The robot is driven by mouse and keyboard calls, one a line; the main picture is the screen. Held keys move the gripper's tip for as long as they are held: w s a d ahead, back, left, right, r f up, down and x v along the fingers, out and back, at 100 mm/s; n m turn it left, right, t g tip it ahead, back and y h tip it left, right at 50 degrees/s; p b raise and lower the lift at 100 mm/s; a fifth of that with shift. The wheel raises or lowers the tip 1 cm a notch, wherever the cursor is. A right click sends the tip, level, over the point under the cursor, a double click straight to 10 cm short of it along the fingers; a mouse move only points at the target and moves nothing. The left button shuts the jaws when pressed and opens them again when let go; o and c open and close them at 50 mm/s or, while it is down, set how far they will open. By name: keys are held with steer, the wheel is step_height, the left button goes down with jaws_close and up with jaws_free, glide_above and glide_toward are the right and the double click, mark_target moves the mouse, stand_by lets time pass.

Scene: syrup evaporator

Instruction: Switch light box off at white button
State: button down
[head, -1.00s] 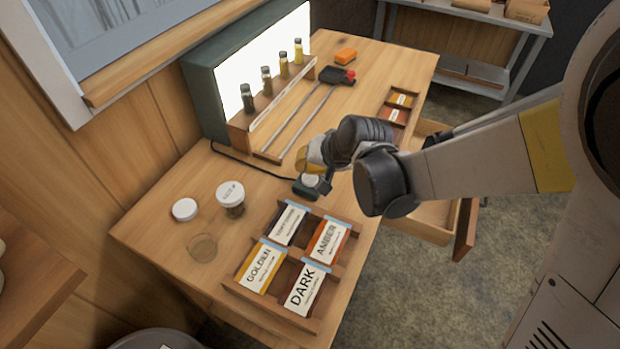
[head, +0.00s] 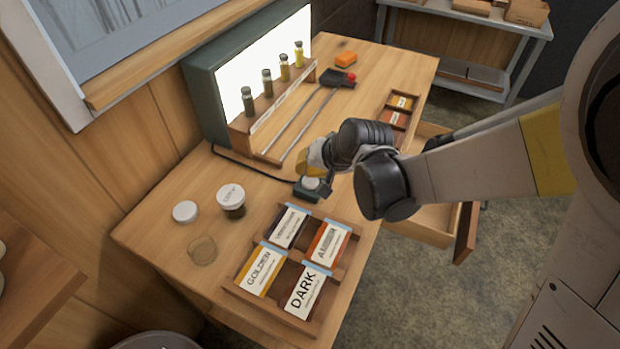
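The light box (head: 207,97) stands at the back left of the table, a dark green case with a bright white face that is lit. A black cord runs from it to a small dark switch box (head: 305,194) with a white button (head: 311,183) on top. My gripper (head: 322,180) is right at the button from above and behind. Its fingertips are small here and partly hidden by my own wrist, so I cannot tell their opening or whether they touch the button.
A wooden rack (head: 270,108) with several sample vials stands before the light box. A divided tray (head: 262,308) of grade cards lies in front of the switch. A lidded jar (head: 231,201), a white lid (head: 185,211) and a glass dish (head: 202,250) sit left. A drawer (head: 437,215) is open at right.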

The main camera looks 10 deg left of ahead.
mark_target(307, 178)
steer(key=shift+f, duration=0.15)
steer(key=shift+f+b, duration=0.3)
steer(key=shift+b, duration=0.15)
steer(key=shift+f+b, duration=0.3)
steer(key=shift+f, duration=0.05)
stand_by(0.6)
steer(key=shift+r, duration=0.1)
steer(key=shift+r+p, duration=0.6)
steer(key=shift+r, duration=0.15)
steer(key=shift+r+p, duration=2.25)
steer(key=shift+r, duration=0.7)
